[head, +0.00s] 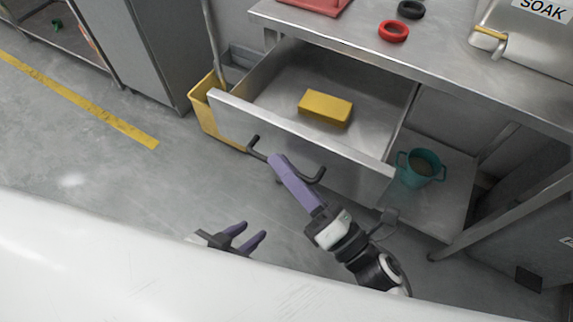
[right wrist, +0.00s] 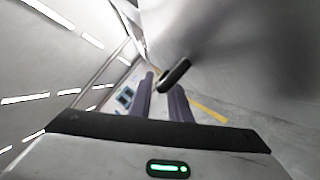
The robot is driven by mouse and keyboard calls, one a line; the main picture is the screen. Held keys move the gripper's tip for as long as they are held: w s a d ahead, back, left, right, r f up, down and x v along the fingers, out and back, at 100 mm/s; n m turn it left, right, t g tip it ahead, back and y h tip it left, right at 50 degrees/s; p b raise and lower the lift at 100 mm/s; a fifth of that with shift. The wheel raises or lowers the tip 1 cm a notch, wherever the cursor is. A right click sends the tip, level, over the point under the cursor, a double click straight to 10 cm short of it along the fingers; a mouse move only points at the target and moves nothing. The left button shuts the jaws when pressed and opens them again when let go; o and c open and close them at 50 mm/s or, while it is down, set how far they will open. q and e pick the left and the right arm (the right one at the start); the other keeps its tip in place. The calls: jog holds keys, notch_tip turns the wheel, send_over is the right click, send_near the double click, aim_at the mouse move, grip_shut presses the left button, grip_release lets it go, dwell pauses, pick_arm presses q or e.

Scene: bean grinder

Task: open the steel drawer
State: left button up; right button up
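The steel drawer (head: 357,151) is pulled well out from under the steel table in the head view, its inside showing. Its dark bar handle (head: 318,177) is on the front panel; part of it is also in the right wrist view (right wrist: 174,74). My right gripper (head: 275,160) is at the handle's middle. In the right wrist view, the handle lies between its purple fingers (right wrist: 160,90), which look shut on it. My left gripper (head: 247,235) is low in the head view, apart from the drawer, its two fingers spread and empty.
A yellow block (head: 325,107) lies in the drawer. A yellow bin (head: 205,109) stands left of it. A teal pot (head: 421,167) is on the lower shelf at the right. Red and black rings (head: 394,31) lie on the tabletop. The floor at the left is clear.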

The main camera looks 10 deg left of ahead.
jog(key=v, duration=1)
jog(key=shift+d+b, duration=0.15)
jog(key=shift+b, duration=0.2)
jog(key=shift+s, duration=0.1)
